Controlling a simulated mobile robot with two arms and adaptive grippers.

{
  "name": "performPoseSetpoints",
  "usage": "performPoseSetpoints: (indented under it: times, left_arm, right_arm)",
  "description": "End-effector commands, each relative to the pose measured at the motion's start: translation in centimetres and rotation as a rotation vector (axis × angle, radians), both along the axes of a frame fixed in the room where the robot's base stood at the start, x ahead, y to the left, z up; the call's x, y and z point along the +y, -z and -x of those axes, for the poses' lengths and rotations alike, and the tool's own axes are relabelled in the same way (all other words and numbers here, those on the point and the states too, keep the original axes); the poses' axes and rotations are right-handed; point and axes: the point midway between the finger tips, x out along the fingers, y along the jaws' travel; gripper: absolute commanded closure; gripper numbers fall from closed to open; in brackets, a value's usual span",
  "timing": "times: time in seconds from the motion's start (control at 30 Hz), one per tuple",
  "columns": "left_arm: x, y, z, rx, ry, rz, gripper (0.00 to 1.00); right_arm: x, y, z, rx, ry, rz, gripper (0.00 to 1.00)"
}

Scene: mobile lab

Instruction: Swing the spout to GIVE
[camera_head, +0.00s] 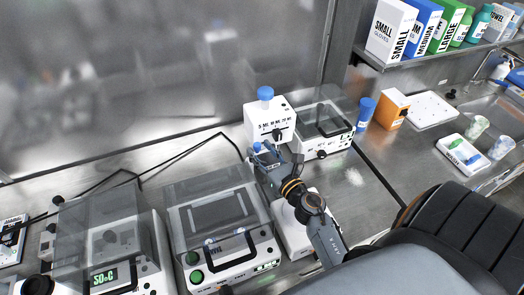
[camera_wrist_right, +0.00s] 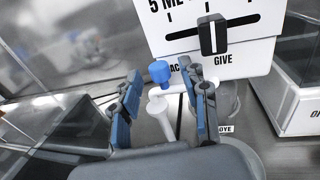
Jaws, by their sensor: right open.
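The dispenser (camera_head: 268,119) is a white box with a blue top, at the centre of the head view. In the right wrist view its white front (camera_wrist_right: 245,50) carries a black slider and the printed words "GIVE" and, partly covered, "ACK". The white spout (camera_wrist_right: 160,106) has a blue cap (camera_wrist_right: 159,71) and stands left of the GIVE mark, nearer the other word. My right gripper (camera_wrist_right: 161,77) is open, with one finger on each side of the cap; contact cannot be told. It also shows in the head view (camera_head: 266,156). My left gripper is not in view.
A clear-lidded device (camera_head: 325,125) stands right of the dispenser. A blue container (camera_head: 365,110) and an orange box (camera_head: 390,108) stand right. A metal wall (camera_head: 150,75) lies behind.

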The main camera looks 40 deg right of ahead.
Motion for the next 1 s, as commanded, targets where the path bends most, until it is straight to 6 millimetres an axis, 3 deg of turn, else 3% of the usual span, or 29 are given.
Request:
performPoseSetpoints:
  times: [0.07,0.27,0.67,1.0]
  left_arm:
    - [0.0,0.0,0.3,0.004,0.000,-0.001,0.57]
    - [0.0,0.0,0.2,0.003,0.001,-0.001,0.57]
    - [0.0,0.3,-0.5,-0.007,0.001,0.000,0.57]
    - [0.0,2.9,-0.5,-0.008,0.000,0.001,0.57]
  right_arm:
    - [0.0,0.0,0.0,0.000,0.000,0.000,0.59]
    - [0.0,0.0,0.0,0.000,0.000,0.000,1.00]
    - [-0.1,0.1,0.2,0.000,-0.018,0.001,1.00]
    - [-0.4,0.5,1.2,0.001,-0.198,0.007,1.00]
